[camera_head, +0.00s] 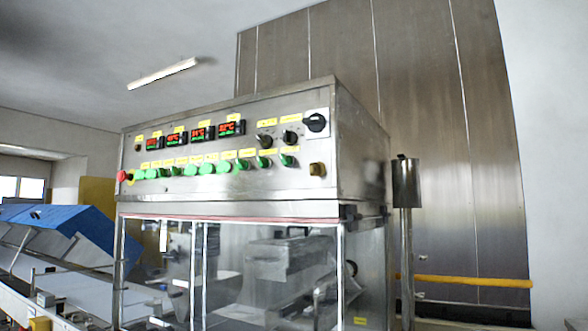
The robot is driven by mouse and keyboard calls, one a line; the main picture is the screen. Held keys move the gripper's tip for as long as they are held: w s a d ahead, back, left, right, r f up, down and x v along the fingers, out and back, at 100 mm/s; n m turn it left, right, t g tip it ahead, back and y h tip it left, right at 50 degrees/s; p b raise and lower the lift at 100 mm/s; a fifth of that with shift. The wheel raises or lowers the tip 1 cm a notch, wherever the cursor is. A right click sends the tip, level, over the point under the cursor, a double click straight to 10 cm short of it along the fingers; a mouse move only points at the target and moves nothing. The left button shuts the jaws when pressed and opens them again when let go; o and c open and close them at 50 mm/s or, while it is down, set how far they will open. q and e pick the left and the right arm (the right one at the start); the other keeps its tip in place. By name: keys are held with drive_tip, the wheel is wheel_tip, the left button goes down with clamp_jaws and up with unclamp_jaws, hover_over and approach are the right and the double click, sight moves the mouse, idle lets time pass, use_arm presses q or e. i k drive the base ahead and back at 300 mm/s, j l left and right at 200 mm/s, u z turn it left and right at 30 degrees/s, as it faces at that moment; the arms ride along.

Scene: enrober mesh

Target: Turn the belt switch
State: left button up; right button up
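A steel control panel (240,183) fills the front of the box on top of the machine. A row of green switches (243,165) runs across it, under small yellow labels. Two black knobs (289,136) sit above the right end of the row. A larger black rotary switch (315,122) on a pale plate is at the upper right. The label text is too small to read, so I cannot tell which one is the belt switch or how it is set. Neither of my grippers is in view.
Several lit displays (197,131) are above the switches. A red stop button (122,176) is at the panel's left end. Below is a clear-walled enclosure (225,270). A steel post (406,185) stands right, and a blue cover (80,225) left. The space before the panel looks clear.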

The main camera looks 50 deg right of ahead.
sight(206, 168)
drive_tip(key=z, duration=1.4)
